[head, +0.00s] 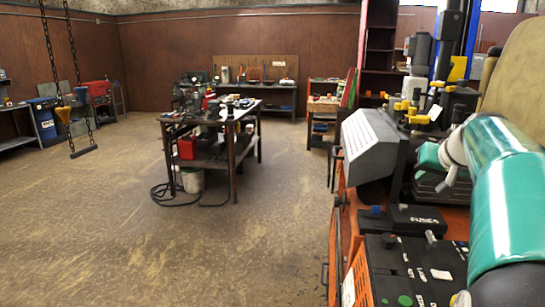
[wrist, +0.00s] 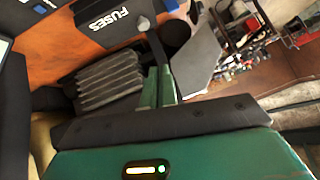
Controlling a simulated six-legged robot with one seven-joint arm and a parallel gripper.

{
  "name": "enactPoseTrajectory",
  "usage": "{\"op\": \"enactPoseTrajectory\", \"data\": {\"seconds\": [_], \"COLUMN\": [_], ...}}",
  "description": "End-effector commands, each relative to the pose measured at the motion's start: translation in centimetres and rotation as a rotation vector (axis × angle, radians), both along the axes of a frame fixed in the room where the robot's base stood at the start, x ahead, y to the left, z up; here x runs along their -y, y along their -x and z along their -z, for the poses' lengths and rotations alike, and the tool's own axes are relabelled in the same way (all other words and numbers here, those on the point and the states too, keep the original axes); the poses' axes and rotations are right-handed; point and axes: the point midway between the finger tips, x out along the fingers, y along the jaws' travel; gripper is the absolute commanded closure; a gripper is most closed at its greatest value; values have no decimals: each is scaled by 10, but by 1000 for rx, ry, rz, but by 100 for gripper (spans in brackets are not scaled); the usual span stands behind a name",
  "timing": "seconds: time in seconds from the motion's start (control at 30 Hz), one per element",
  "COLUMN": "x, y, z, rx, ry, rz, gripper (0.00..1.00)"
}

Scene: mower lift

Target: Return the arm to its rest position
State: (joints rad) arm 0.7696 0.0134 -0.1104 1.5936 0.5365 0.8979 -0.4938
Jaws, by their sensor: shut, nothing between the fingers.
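My gripper (wrist: 158,82) shows in the wrist view with its green fingers together and nothing between them. Its green and black body fills the bottom of that view. The fingers point towards a black box marked FUSES (wrist: 113,18), whose grey-tipped lever (wrist: 147,30) stands just beyond the fingertips; I cannot tell whether they touch. In the head view a teal link of my arm (head: 508,185) reaches in at the right edge, over the machine's controls. The fuse box (head: 427,218) is also there, left of the link. I cannot clearly make out the fingers in the head view.
A black control panel (head: 405,275) with small switches and a green button lies before the fuse box. A grey ribbed housing (head: 371,143) and yellow-capped levers (head: 415,108) crowd behind it. A workbench (head: 215,122) stands mid-room. The floor (head: 190,240) at left is open.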

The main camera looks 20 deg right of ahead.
Motion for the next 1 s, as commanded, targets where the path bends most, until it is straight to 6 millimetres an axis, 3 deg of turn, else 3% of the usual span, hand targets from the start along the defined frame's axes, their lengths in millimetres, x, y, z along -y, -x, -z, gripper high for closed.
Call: {"op": "enactPoseTrajectory", "data": {"seconds": [0.17,0.27,0.47,0.6,0.8,1.0], "x": [-17,-55,-161,-232,-316,-369], "y": [-3,-5,5,28,77,131], "z": [2,7,32,55,98,145], "rx": [-9,-31,-106,-163,-244,-307], "ry": [-4,-12,-22,-13,30,93], "rz": [-20,-61,-176,-260,-381,-481], "gripper": [100,100,100,100,100,100]}}
